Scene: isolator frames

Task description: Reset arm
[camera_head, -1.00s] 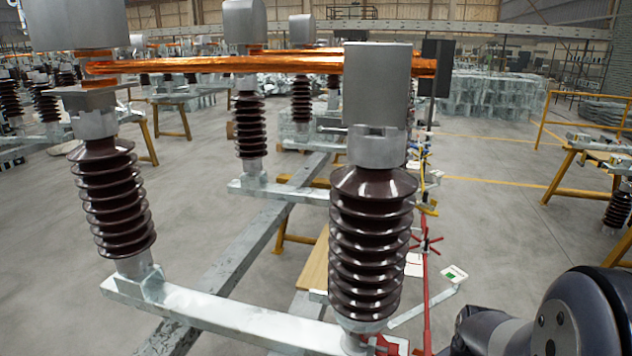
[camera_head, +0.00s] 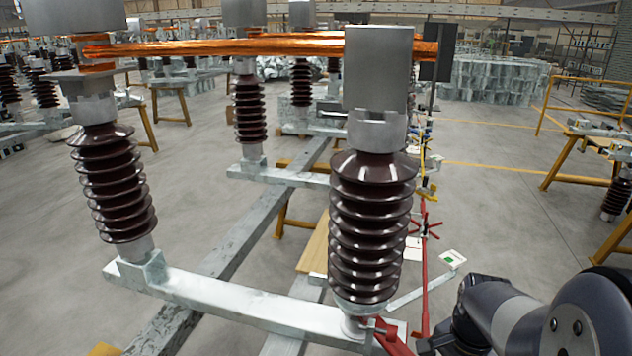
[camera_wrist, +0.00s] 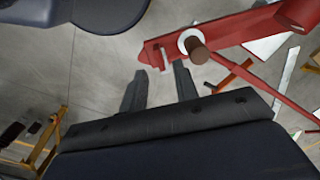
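My gripper (camera_wrist: 158,88) shows in the wrist view with its two dark fingers apart and nothing between them. Just beyond the fingertips and to the right is a red bracket (camera_wrist: 222,38) with a pale ring and a brown pin. I cannot tell whether the fingers touch it. In the head view my arm (camera_head: 500,310) is at the lower right, and the gripper's fingers are not clearly seen there. The isolator's nearest brown ribbed insulator (camera_head: 372,225) stands left of my arm, with a red linkage (camera_head: 395,342) at its foot.
A second ribbed insulator (camera_head: 112,185) stands at left on the same steel beam (camera_head: 230,305). A copper bar (camera_head: 230,47) spans the tops. A red vertical rod (camera_head: 425,270) stands close to my arm. Yellow trestles (camera_head: 565,160) are at right. Grey floor (camera_head: 490,200) lies open between.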

